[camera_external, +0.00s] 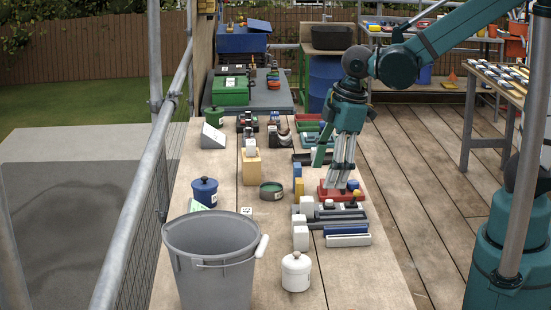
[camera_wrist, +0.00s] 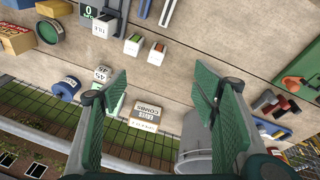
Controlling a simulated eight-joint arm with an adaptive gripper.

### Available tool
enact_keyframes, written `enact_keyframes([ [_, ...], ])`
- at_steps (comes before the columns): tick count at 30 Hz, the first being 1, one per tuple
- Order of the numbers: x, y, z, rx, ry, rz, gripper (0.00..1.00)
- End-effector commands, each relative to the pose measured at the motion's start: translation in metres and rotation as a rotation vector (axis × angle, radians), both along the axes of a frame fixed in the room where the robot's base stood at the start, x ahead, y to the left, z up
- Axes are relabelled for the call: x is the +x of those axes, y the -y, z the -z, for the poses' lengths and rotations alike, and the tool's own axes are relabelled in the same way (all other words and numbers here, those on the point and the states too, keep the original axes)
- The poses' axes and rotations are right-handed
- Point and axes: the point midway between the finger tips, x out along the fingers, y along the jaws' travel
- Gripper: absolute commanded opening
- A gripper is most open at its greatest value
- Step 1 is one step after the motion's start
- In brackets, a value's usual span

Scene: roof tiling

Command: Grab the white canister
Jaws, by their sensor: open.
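The white canister (camera_external: 296,271) stands upright near the front of the long table, right of the grey bucket (camera_external: 210,262). It has a rounded lid with a small knob. My gripper (camera_external: 337,158) is farther back along the table, well apart from the canister and above other items. In the wrist view my gripper (camera_wrist: 152,90) has its two green-padded fingers wide apart with nothing held between them. I cannot make out the white canister in the wrist view; the bucket (camera_wrist: 194,160) shows there partly behind the right finger.
A blue canister (camera_external: 204,191) and a round green tin (camera_external: 271,190) stand on the table. White blocks (camera_external: 301,238) and grey and blue bars (camera_external: 347,229) lie just behind the canister. The table right of the canister is bare. A scaffold rail (camera_external: 137,220) runs along the left.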

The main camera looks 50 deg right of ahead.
Motion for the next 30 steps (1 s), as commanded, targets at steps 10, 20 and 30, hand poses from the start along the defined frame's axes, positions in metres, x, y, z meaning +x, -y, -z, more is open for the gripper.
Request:
enact_keyframes([
  [10, -0.007, -0.07, 0.04, -0.068, -0.059, -0.255, 0.59],
  [20, -0.026, -0.133, 0.084, -0.131, -0.117, -0.498, 0.59],
  [30, -0.048, -0.175, 0.12, -0.175, -0.158, -0.679, 0.59],
])
